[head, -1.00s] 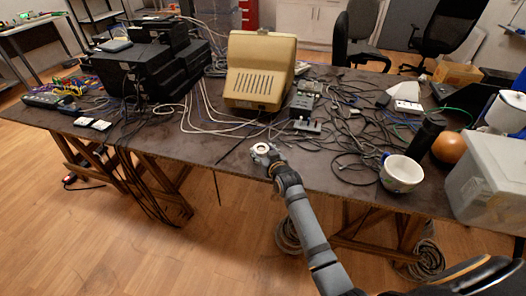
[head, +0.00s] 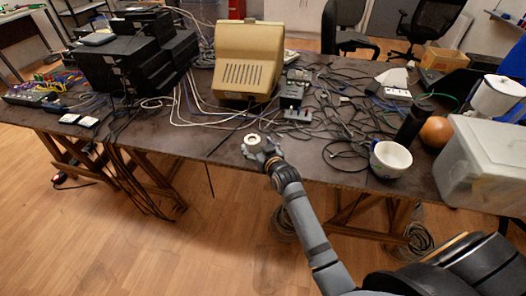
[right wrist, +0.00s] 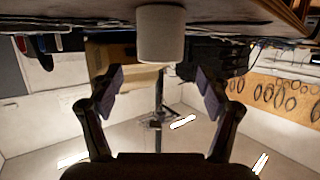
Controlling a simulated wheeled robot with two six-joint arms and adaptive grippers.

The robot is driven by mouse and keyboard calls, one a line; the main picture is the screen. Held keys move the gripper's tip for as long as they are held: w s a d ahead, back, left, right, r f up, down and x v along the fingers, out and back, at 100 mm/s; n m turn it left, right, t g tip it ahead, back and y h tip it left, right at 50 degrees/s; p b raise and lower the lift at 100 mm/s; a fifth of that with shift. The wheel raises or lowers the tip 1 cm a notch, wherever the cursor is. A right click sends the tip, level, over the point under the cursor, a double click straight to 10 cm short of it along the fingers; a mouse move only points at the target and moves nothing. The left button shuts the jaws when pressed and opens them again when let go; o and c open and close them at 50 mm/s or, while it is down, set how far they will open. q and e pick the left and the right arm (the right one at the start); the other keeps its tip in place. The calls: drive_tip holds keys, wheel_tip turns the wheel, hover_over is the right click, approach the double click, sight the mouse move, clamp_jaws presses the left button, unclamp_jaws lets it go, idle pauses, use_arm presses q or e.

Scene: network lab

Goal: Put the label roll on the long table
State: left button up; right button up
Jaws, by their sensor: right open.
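The label roll, a short white cylinder (head: 251,140) with a hole in its top, stands upright on the long table (head: 205,146) near its front edge, in front of the beige monitor. My right gripper (head: 264,153) is just in front of the roll, at its lower right in the head view. In the right wrist view, which is upside down, the roll (right wrist: 161,35) rests against the tabletop, beyond the fingertips. The open right gripper (right wrist: 162,85) has its fingers apart with nothing between them. My left gripper is not in view.
The beige monitor (head: 247,60) stands behind the roll. Tangled cables (head: 340,115) lie to the right. A white bowl (head: 390,159), an orange ball (head: 435,132) and a plastic bin (head: 485,165) are at the right. Black boxes (head: 125,60) are stacked at the left.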

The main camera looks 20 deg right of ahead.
drive_tip(key=v, duration=0.8)
drive_tip(key=shift+s, duration=0.25)
drive_tip(key=shift+r, duration=0.1)
drive_tip(key=s+d+f+g+h, duration=0.15)
drive_tip(key=s+f+g, duration=0.4)
drive_tip(key=s, duration=0.55)
drive_tip(key=s+d+f+g, duration=0.2)
drive_tip(key=s+f+g, duration=0.3)
drive_tip(key=s, duration=0.7)
wheel_tip(320, 180, down, 21)
drive_tip(key=s+d+g+p, duration=0.1)
drive_tip(key=d+g+p, duration=0.1)
drive_tip(key=d+p, duration=0.15)
drive_tip(key=s+f+p, duration=0.2)
drive_tip(key=s+f, duration=1.2)
drive_tip(key=s, duration=0.5)
drive_tip(key=shift+d+f+g+p, duration=0.15)
drive_tip(key=shift+d+g+p, duration=0.1)
drive_tip(key=shift+g+p, duration=0.2)
